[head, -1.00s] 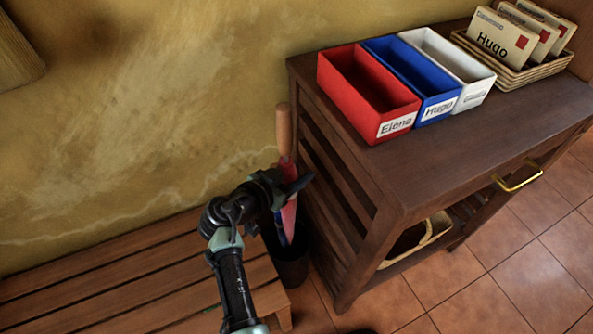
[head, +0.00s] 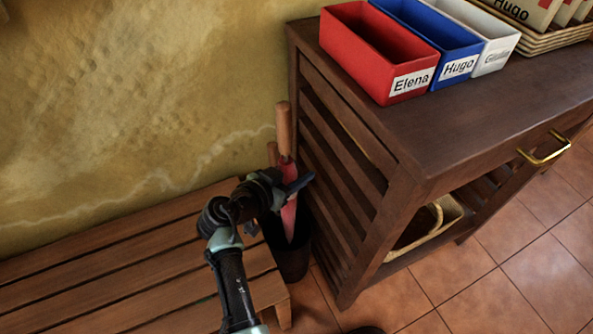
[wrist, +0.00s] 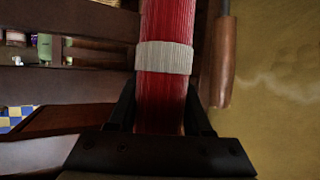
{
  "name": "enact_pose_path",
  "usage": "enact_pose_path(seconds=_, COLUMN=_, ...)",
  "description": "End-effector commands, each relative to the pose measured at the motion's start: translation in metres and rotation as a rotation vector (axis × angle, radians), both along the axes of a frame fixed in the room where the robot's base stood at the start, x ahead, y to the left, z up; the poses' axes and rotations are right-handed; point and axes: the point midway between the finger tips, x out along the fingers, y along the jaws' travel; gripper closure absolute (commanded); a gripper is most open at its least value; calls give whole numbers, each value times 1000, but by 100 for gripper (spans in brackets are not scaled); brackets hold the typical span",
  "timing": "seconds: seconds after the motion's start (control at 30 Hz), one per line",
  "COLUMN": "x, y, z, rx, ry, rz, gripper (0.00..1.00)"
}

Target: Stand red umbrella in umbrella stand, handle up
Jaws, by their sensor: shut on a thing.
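The red umbrella (head: 289,218) is nearly upright, with its wooden handle (head: 283,128) at the top. My gripper (head: 290,187) is shut around its shaft, below the handle. In the wrist view the red cloth with a pale band (wrist: 164,58) runs between my fingers (wrist: 160,110). The dark umbrella stand (head: 292,263) is on the floor between the bench and the cabinet. The umbrella's lower part reaches into the stand's mouth; its tip is hidden, so I cannot tell whether it touches the bottom. A brown rounded piece (head: 272,153) shows beside the handle, partly hidden.
A slatted wooden bench (head: 130,260) lies left of the stand. A dark wooden cabinet (head: 450,130) with slatted sides stands close on the right, bearing red (head: 375,55), blue and white boxes. The wall (head: 150,90) is behind. Tiled floor (head: 490,290) is free in front.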

Motion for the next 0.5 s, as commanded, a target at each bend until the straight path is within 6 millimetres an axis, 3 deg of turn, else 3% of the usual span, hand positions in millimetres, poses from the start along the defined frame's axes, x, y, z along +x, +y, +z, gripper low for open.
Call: enact_pose_path(seconds=0.5, x=1, y=0, z=-43, rx=0, ry=-3, rz=0, gripper=100)
